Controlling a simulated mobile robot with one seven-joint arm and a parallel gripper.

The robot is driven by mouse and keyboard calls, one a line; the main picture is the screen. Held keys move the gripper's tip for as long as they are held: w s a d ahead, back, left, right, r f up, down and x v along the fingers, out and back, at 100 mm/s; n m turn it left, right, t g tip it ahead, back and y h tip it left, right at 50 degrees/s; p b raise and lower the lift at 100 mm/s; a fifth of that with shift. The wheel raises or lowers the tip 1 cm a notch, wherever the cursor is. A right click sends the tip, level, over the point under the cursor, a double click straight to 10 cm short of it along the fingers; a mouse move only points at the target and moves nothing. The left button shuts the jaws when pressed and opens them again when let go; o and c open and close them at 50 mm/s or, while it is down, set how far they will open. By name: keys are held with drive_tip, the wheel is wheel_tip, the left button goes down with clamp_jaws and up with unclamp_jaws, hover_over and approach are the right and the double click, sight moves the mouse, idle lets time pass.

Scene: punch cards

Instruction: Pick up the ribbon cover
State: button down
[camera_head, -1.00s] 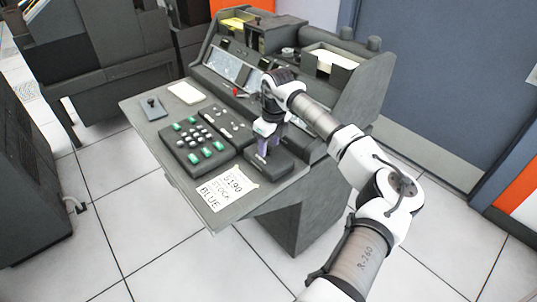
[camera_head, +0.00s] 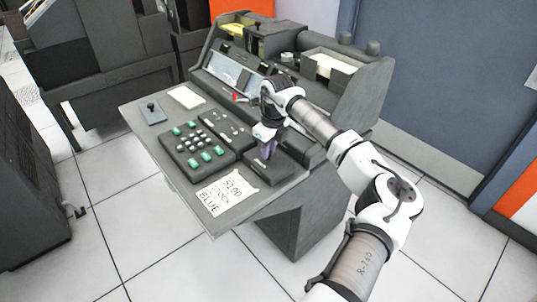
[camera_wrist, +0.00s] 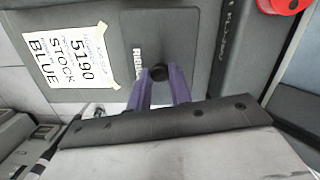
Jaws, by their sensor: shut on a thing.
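The ribbon cover (camera_head: 287,173) is a dark grey, low box at the front right of the console desk. In the wrist view, the cover (camera_wrist: 185,35) carries a partly hidden white label that starts "RIBB" and a small round black knob (camera_wrist: 159,72). My gripper (camera_head: 267,155) is over the cover, its purple fingers pointing down. In the wrist view, my gripper (camera_wrist: 160,76) is shut on the knob, one finger on each side. The cover appears to sit on the desk; I cannot tell if there is a gap below it.
A keypad (camera_head: 197,146) with green and grey keys lies left of the cover. A paper note (camera_head: 226,191) reading "5190 STOCK BLUE" lies in front. A red knob (camera_wrist: 283,5) shows at the wrist view's upper right. The console's raised back (camera_head: 318,118) stands behind.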

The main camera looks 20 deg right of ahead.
wheel_tip(320, 180, up, 23)
drive_tip(key=p, duration=0.1)
drive_tip(key=shift+p, duration=0.3)
idle(0.5)
